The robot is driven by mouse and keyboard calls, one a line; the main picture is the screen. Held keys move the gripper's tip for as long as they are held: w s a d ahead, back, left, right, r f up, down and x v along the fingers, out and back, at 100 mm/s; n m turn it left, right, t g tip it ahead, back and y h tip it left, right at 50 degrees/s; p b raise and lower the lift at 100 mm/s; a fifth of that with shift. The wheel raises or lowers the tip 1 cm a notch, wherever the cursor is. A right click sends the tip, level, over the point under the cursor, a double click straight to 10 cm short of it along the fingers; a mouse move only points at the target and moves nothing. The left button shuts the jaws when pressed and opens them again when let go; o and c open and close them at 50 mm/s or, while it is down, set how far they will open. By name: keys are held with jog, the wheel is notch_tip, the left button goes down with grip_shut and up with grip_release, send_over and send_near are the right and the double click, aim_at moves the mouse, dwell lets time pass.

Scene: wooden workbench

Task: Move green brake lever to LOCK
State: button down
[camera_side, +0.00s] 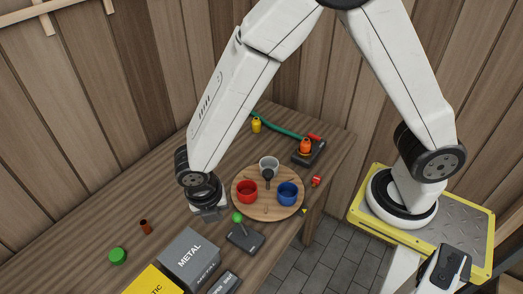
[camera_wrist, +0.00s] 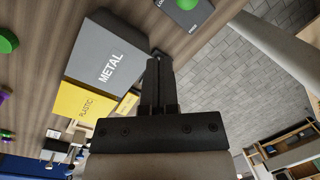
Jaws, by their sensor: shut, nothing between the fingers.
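The green brake lever has a green ball knob (camera_side: 238,217) on a dark base plate (camera_side: 244,238) near the bench's front edge, right of my gripper in the side view. In the wrist view the green knob (camera_wrist: 187,3) is cut off by the top edge, above its dark base (camera_wrist: 196,18). The lettering on the base is too small to read surely. My gripper (camera_side: 212,214) points down, just left of the lever and apart from it. In the wrist view its fingers (camera_wrist: 159,62) are shut together with nothing between them.
A grey METAL box (camera_side: 188,258) and a yellow box (camera_side: 150,281) stand in front of the lever. A round wooden board (camera_side: 267,208) with red, blue and grey cups lies behind it. A green round object (camera_side: 117,256) lies left. The bench's edge is close on the right.

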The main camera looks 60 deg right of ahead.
jog(key=shift+w+a+r, duration=0.2)
jog(key=shift+w+r, duration=0.45)
jog(key=shift+w, duration=0.1)
jog(key=shift+w+a+r, duration=0.15)
jog(key=shift+w+r, duration=0.45)
jog(key=shift+w, duration=0.1)
jog(key=s+d+r+m+t+y, duration=0.1)
jog(key=s+d+r+m, duration=0.2)
jog(key=d+m, duration=0.7)
jog(key=s+d+r+m+t+y, duration=0.1)
jog(key=s+d+r+m, duration=0.1)
jog(key=d+m, duration=0.7)
jog(key=s+m, duration=0.1)
jog(key=m, duration=0.7)
jog(key=shift+s+d+r+t, duration=0.15)
jog(key=shift+d+r+t, duration=0.15)
jog(key=shift+d+r, duration=0.1)
